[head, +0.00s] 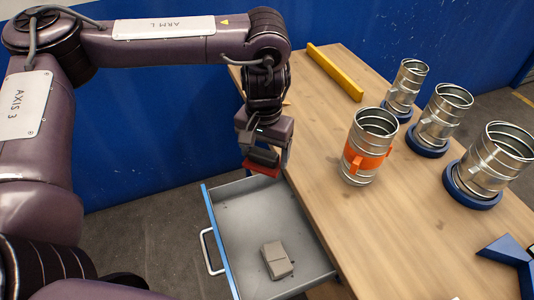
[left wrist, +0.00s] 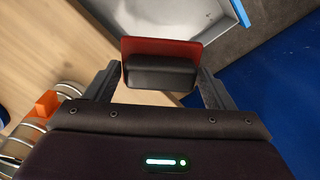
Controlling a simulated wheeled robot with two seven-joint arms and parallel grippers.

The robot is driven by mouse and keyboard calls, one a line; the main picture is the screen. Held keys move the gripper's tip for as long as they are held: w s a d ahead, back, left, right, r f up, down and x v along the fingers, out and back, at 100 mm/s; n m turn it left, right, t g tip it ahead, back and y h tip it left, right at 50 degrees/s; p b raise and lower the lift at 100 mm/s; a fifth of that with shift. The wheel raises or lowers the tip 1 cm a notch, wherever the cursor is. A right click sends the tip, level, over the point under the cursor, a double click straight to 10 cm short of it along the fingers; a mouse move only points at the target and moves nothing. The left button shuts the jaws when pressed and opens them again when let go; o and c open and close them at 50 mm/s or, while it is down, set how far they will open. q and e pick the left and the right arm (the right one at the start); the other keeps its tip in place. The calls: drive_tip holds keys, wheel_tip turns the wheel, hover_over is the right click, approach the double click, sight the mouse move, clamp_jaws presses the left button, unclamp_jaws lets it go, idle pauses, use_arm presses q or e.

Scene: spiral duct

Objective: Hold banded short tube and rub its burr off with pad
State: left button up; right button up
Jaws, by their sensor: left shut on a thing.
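The banded short tube (head: 368,148) is a ribbed metal tube with an orange band (head: 364,160). It stands upright on the wooden bench, and part of it shows at the lower left of the left wrist view (left wrist: 35,120). My left gripper (head: 263,160) is shut on the pad (left wrist: 162,65), which has a dark grip block and a red face. It holds the pad above the drawer's far end, left of the tube and apart from it. My right gripper is not in view. I cannot make out the burr.
The open grey drawer (head: 235,215) holds a grey-beige block (head: 277,260). Several plain tubes stand in blue ring bases at the right of the bench (head: 405,250). A yellow bar (head: 335,72) lies at the back. A blue angular piece (head: 512,255) lies at the front right.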

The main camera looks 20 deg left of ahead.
use_arm(q)
drive_tip(key=shift+a, duration=0.2)
drive_tip(key=shift+d+f, duration=0.1)
drive_tip(key=shift+d, duration=0.1)
drive_tip(key=w+d+f+m+t+h, duration=0.1)
drive_tip(key=w+d+h, duration=0.25)
drive_tip(key=d, duration=0.25)
drive_tip(key=w+d+f+t+h, duration=0.1)
drive_tip(key=w+d+h, duration=0.1)
drive_tip(key=d+h, duration=0.35)
drive_tip(key=w+a+r+n+t+h, duration=0.1)
drive_tip(key=w+a+r+t+h, duration=0.2)
drive_tip(key=w+a+h, duration=0.3)
drive_tip(key=shift+w+a+r+t+h, duration=0.35)
drive_tip(key=shift+w+h, duration=0.25)
drive_tip(key=shift+h, duration=0.4)
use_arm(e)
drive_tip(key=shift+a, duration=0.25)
use_arm(q)
drive_tip(key=shift+f, duration=0.15)
drive_tip(key=shift+x, duration=2.55)
